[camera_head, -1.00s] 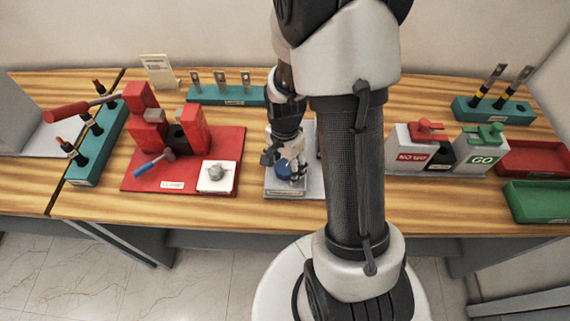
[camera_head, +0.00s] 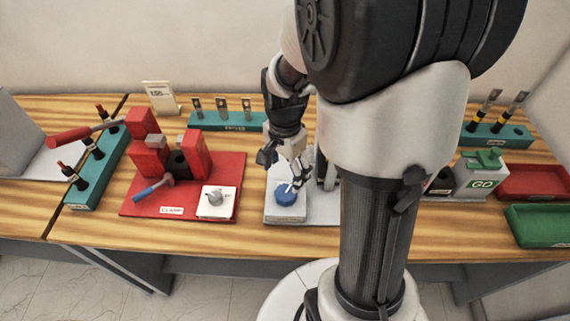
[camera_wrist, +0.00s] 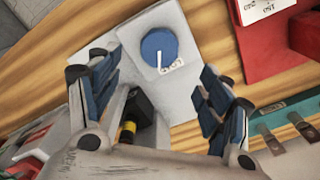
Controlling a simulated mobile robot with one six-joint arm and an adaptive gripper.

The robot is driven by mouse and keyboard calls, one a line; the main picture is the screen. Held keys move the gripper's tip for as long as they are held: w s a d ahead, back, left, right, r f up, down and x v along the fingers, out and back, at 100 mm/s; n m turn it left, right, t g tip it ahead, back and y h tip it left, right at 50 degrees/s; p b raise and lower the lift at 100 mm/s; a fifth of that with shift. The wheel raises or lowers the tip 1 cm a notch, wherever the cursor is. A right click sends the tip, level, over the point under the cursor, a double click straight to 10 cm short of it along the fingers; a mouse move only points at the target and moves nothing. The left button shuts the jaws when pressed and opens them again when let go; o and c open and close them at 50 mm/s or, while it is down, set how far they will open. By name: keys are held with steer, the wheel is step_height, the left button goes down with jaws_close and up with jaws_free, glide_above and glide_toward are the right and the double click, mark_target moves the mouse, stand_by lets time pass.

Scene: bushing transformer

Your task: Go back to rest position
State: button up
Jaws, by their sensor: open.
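My gripper (camera_head: 287,172) is above the grey plate with the blue round knob in the head view, and my arm comes down in front of the right half of the bench. In the wrist view my gripper (camera_wrist: 160,105) is open, with its two fingers wide apart and nothing between the tips. The blue knob (camera_wrist: 159,48) with a white pointer line lies just beyond the fingers on its light grey plate (camera_wrist: 192,98). The knob also shows in the head view (camera_head: 285,196). I see a gap between fingers and knob in the wrist view.
The red clamp board (camera_head: 185,208) with a hammer-like blue handle is left of my gripper. Teal racks (camera_head: 90,180) stand at the left, back and right. The GO box (camera_head: 481,183) and red (camera_head: 535,182) and green trays (camera_head: 540,222) are at the right. A black and yellow part (camera_wrist: 130,125) is near the left finger.

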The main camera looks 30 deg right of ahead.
steer(key=shift+r, duration=1.1)
steer(key=s+a+r+n+t+b, duration=0.2)
steer(key=s+a+r+n+t, duration=0.2)
steer(key=s+a+r+n, duration=0.6)
steer(key=s+r+n, duration=0.1)
steer(key=s+n, duration=0.2)
steer(key=n, duration=0.2)
steer(key=shift+s+a+r+t, duration=0.15)
steer(key=shift+s+r+t, duration=0.1)
steer(key=shift+s+t, duration=0.05)
stand_by(1.6)
